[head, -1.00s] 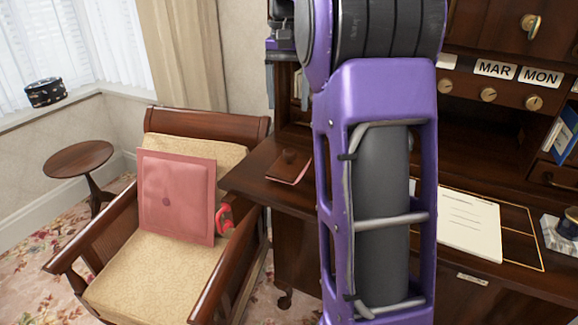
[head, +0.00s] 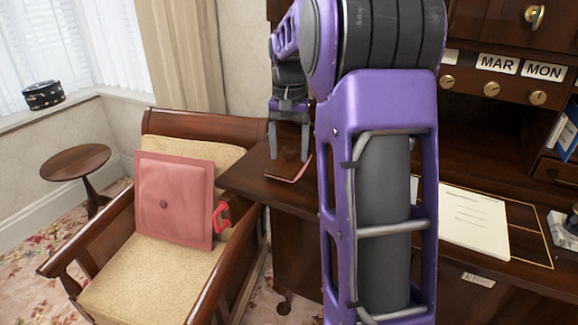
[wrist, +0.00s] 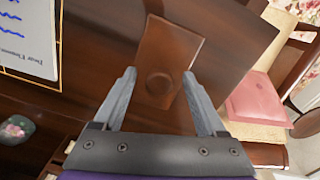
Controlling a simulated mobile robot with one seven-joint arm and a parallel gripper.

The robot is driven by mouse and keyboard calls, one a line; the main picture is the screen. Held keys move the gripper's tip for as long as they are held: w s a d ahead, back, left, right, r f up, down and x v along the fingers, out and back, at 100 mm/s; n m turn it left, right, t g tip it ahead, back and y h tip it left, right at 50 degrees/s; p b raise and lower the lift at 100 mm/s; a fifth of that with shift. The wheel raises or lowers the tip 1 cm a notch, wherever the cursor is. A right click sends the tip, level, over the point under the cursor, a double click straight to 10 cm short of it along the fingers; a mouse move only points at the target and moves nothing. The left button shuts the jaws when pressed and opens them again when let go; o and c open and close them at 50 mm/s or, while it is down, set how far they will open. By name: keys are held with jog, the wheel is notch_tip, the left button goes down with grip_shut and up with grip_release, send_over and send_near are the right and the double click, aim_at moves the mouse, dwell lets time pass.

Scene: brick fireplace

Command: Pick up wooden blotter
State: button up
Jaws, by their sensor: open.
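The wooden blotter (wrist: 172,55) is a reddish-brown rectangular piece with a round knob. It lies on the dark wooden desk (wrist: 225,40), near the desk's left end in the head view. My gripper (wrist: 159,75) is open and empty, and in the wrist view its fingertips appear on either side of the knob. In the head view my gripper (head: 289,157) points down over the blotter (head: 290,172) and partly hides it. I cannot tell how high the fingertips are above the blotter.
A wooden armchair (head: 180,125) with a pink cushion (head: 172,200) stands left of the desk. White paper (head: 470,222) lies on the desk to the right. The desk's upper part (head: 505,125) rises behind. A small round table (head: 75,162) stands at the far left.

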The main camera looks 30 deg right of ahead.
grip_shut()
dwell(0.4)
jog(key=shift+r, duration=0.15)
